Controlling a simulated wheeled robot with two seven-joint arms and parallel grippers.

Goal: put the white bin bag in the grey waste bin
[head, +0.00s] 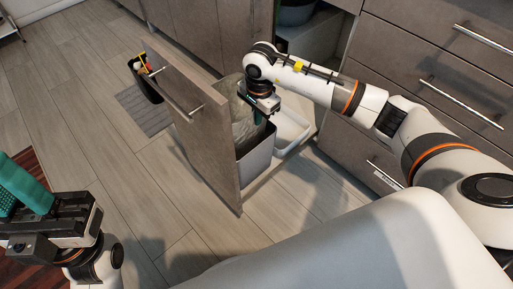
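The grey waste bin (258,160) stands in a pulled-out cabinet drawer behind its tall wood-look front panel. The white bin bag (242,124) shows as a pale, crumpled, translucent shape at the bin's mouth, against the inside of the panel. My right gripper (259,113) points down over the bin, right beside the bag; its wrist hides part of both. Whether its fingers hold the bag cannot be made out. My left gripper (20,190), with teal fingers, is at the lower left, far from the bin; its finger gap is unclear.
The drawer front (190,125) with its bar handle stands out into the room. A white-rimmed container (290,132) sits beside the bin.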

